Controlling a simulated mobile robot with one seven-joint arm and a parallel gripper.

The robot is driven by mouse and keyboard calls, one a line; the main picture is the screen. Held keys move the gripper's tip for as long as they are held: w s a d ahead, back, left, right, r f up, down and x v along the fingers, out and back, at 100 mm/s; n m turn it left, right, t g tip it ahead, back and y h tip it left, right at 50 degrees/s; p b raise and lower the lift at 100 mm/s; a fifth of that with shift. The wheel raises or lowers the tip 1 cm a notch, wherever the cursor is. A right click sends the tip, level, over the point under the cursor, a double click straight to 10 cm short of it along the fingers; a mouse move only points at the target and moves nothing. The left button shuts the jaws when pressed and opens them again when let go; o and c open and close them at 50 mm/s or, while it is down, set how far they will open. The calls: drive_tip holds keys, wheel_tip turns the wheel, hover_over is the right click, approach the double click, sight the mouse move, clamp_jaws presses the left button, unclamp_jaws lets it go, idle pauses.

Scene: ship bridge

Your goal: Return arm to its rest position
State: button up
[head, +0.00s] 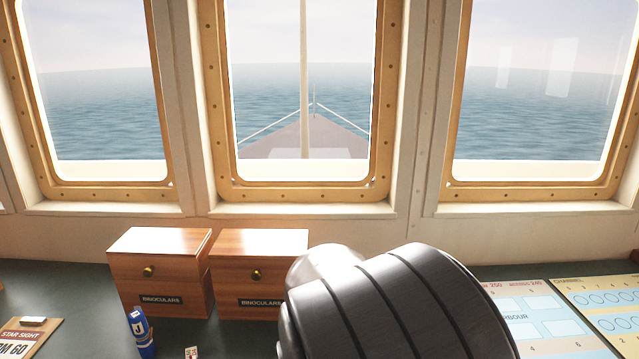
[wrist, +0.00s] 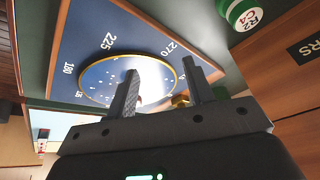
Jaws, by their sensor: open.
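My gripper (wrist: 160,66) shows in the wrist view with its two dark fingers apart. Nothing is held between the fingers. Beyond them is a blue board (wrist: 85,38) with a round dial marked 180, 225 and 270. A small brass-coloured piece (wrist: 181,100) shows beside the right finger; I cannot tell what it is. In the head view a dark grey link of my arm fills the bottom centre, and my gripper is out of that picture.
Two wooden binoculars boxes, left (head: 157,275) and right (head: 258,250), stand on the dark green counter. A blue cylinder (head: 140,330), a star sight board (head: 22,338) and charts (head: 535,315) lie around. A green-and-white cylinder (wrist: 243,14) is at the wrist view's upper right.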

drive_tip(key=shift+n+g+y, duration=0.5)
drive_tip(key=shift+y, duration=0.4)
drive_tip(key=s+d+r, duration=0.2)
drive_tip(key=d, duration=0.1)
drive_tip(key=s+d+r, duration=0.1)
drive_tip(key=s, duration=0.1)
drive_tip(key=shift+d, duration=0.3)
drive_tip(key=s+d+r+n+t, duration=0.1)
drive_tip(key=s+d+r+n, duration=0.2)
drive_tip(key=s+r, duration=0.3)
drive_tip(key=s+d+r+n+t, duration=0.1)
drive_tip(key=s+d+r+n, duration=0.2)
drive_tip(key=s, duration=1)
wheel_tip(320, 180, up, 3)
drive_tip(key=shift+d+f+t, duration=0.15)
drive_tip(key=shift+d+t, duration=0.15)
drive_tip(key=shift+d, duration=0.85)
